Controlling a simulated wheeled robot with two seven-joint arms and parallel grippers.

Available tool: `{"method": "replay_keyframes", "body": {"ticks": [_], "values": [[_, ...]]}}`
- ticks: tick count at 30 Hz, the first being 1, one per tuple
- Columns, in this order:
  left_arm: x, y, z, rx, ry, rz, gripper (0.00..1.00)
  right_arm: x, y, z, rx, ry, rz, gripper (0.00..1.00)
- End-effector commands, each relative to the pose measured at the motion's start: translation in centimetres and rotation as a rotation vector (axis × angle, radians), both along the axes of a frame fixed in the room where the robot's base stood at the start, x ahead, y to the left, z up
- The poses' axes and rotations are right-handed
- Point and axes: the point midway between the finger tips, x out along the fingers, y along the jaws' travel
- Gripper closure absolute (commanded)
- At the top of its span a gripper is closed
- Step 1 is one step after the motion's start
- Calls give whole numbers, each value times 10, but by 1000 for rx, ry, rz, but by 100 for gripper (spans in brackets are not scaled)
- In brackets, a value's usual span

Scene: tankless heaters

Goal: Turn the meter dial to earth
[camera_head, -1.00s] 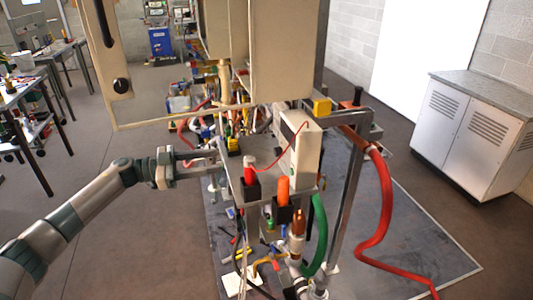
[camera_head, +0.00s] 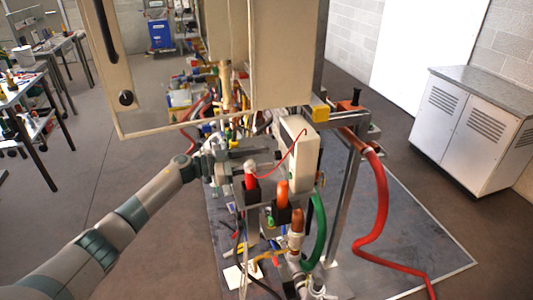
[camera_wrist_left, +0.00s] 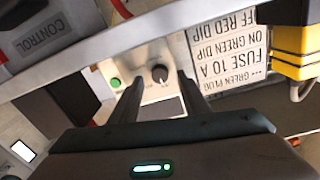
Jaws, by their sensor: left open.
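A pale meter panel with a black round dial (camera_wrist_left: 160,73) shows in the left wrist view, upside down, with a green button (camera_wrist_left: 115,83) to its left. My left gripper (camera_wrist_left: 160,88) is open, with one dark finger on each side of the dial; I cannot tell whether they touch it. In the head view my left gripper (camera_head: 243,162) reaches in behind the red-capped fitting, beside a tall white box (camera_head: 300,150) with a red wire. The dial face is hidden in the head view. My right gripper does not show.
A printed instruction sheet (camera_wrist_left: 228,55) and a yellow-black block (camera_wrist_left: 292,40) lie close to the fingers. A large beige cabinet (camera_head: 270,55) overhangs the work area. Red hose (camera_head: 382,205) and green hose (camera_head: 319,230) hang nearby.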

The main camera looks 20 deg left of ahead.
Motion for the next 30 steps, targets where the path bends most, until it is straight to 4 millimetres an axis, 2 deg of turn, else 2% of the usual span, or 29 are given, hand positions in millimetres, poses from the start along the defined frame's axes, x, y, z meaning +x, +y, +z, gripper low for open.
{"method": "replay_keyframes", "body": {"ticks": [6,16,17,21,22,30], "values": [[8,-14,1,0,-1,-1,58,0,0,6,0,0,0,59],[9,-15,0,1,-1,0,58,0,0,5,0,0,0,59],[9,-15,0,1,-1,0,63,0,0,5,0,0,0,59],[9,-15,0,0,0,0,96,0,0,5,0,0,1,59],[9,-15,0,0,0,0,99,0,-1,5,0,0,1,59],[9,-15,0,7,-10,-1,99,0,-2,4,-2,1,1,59]]}}
